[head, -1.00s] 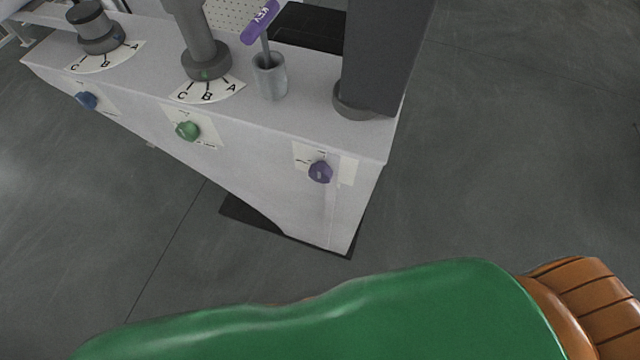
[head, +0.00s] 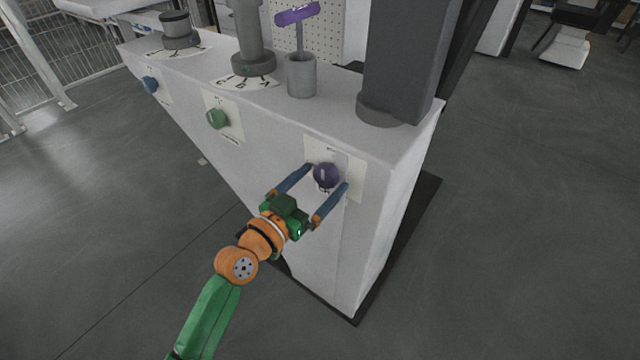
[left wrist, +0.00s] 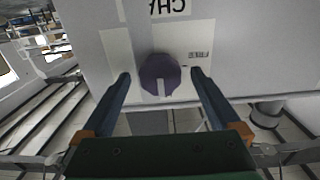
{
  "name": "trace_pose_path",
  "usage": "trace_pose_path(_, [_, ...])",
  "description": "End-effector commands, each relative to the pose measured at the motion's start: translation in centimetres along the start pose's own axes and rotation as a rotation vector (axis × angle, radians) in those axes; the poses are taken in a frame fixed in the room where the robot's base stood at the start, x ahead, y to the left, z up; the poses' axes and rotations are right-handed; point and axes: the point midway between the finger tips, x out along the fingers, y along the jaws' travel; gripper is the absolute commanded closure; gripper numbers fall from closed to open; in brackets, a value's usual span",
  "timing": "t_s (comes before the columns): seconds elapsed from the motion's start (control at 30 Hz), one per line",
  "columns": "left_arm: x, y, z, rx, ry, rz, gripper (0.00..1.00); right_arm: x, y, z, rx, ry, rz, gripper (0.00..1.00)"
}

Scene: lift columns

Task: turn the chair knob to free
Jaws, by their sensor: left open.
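The purple knob (head: 326,174) is on the front face of the white cabinet (head: 385,215), below the dark column at the right end. In the left wrist view the knob (left wrist: 159,74) has a pale pointer mark, and upside-down letters that look like CHA are printed by it. A smaller printed label beside it is too blurred to read. My left gripper (head: 328,177) is open, with one blue finger on each side of the knob. In the left wrist view the fingers (left wrist: 160,74) have visible gaps to the knob. My right gripper is not in view.
A green knob (head: 217,119) and a blue knob (head: 150,85) are farther left on the same face. On top stand a grey cup (head: 301,76) with a purple-handled lever, and grey columns over lettered dials. The floor in front is clear.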

Motion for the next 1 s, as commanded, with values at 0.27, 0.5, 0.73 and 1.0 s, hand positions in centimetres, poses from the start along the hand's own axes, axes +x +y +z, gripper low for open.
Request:
trace_pose_path(0.27, [0.15,0.00,0.06,-0.001,-0.001,0.000,0.17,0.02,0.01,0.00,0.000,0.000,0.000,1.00])
trace_pose_path(0.5, [0.13,-0.02,0.07,-0.001,-0.001,-0.001,0.82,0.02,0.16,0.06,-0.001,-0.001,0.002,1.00])
trace_pose_path(0.73, [0.12,-0.03,0.07,-0.015,-0.002,-0.001,0.89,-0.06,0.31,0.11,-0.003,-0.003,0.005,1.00])
trace_pose_path(1.0, [0.11,-0.04,-0.03,-0.147,-0.001,-0.001,0.89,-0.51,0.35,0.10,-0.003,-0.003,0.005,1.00])
